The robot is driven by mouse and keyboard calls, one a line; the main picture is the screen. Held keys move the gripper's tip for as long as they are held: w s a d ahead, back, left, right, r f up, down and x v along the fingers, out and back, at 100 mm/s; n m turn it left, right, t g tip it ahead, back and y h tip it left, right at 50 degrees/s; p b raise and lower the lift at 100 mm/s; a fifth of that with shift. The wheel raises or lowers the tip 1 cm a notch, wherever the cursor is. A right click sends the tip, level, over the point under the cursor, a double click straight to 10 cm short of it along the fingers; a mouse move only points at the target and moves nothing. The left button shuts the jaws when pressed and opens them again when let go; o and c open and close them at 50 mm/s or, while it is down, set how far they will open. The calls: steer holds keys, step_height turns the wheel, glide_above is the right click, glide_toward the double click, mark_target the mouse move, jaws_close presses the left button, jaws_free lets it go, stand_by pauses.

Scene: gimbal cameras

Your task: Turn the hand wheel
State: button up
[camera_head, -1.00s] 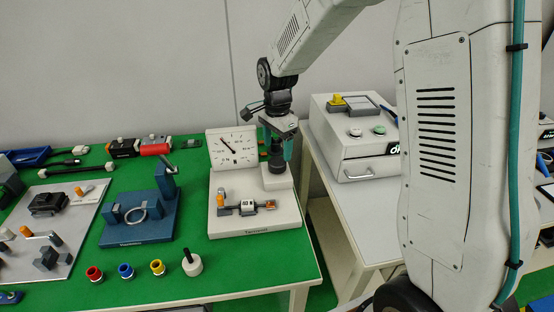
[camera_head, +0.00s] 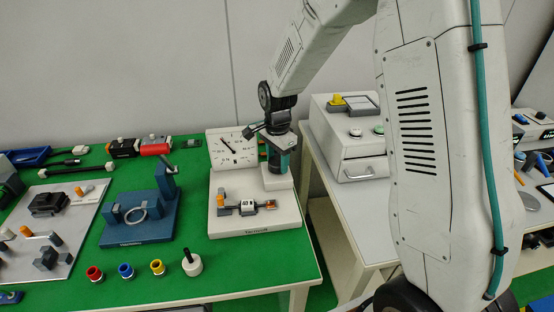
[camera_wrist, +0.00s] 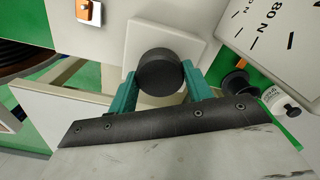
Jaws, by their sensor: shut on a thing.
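The hand wheel, a black round knob (camera_wrist: 159,73), stands on a white block at the back right of the white test device (camera_head: 255,225). In the wrist view, the teal fingers of my gripper (camera_wrist: 158,82) are on opposite sides of the knob and shut on it. In the head view, my gripper (camera_head: 276,160) points down over the block and hides most of the knob. The device's dial (camera_head: 232,148) has a black pointer slanting to upper left. A clamp with an orange part (camera_head: 270,204) lies across the device's front.
A blue fixture (camera_head: 140,215) stands left of the device on the green table. A white plunger-like piece (camera_head: 192,264) and red, blue and yellow rings lie in front. A white box with a drawer (camera_head: 350,150) stands on the table to the right.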

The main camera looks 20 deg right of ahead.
steer(key=shift+n, duration=0.3)
steer(key=n, duration=1.1)
steer(key=shift+n, duration=0.4)
steer(key=n, duration=1.1)
stand_by(0.4)
steer(key=o, duration=1)
